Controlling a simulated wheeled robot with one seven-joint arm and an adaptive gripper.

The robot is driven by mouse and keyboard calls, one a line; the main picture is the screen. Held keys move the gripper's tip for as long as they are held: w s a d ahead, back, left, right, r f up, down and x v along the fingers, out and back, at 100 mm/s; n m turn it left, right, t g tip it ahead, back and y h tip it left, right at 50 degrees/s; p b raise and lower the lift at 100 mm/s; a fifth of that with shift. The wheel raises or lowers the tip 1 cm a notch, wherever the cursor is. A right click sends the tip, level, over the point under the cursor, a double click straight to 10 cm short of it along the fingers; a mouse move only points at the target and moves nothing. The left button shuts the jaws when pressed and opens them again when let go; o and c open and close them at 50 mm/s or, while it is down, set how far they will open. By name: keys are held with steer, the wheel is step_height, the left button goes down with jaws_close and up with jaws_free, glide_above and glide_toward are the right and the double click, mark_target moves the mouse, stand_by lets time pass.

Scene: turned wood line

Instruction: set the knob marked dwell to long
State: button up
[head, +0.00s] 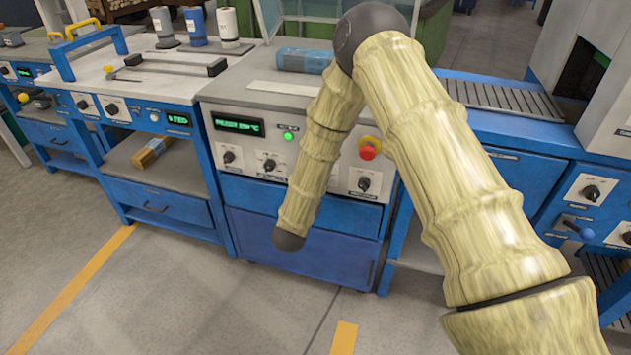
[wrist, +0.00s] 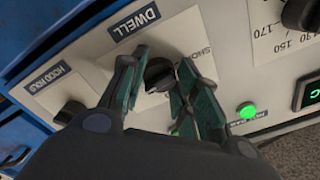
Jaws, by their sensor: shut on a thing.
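The dwell knob (wrist: 158,72) is dark and round, on a pale panel under a DWELL label (wrist: 137,20) in the wrist view, where the lettering appears turned over. My gripper (wrist: 158,80) is shut on this knob, with a green-lined finger on each side. The fingers cover part of the dial; one end mark, seemingly SHORT, shows right of the knob. The other end mark is hidden, and I cannot tell where the pointer stands. In the head view my arm hides the gripper and the dwell knob.
A hood hold knob (wrist: 70,112) and a knob with a number scale (wrist: 300,14) flank the dwell knob. A green light (wrist: 247,110) is close to the right finger. Open floor lies in front.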

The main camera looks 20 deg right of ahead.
steer(key=shift+f+m, duration=0.1)
steer(key=shift+m, duration=0.7)
steer(key=o, duration=1)
steer(key=v, duration=1.2)
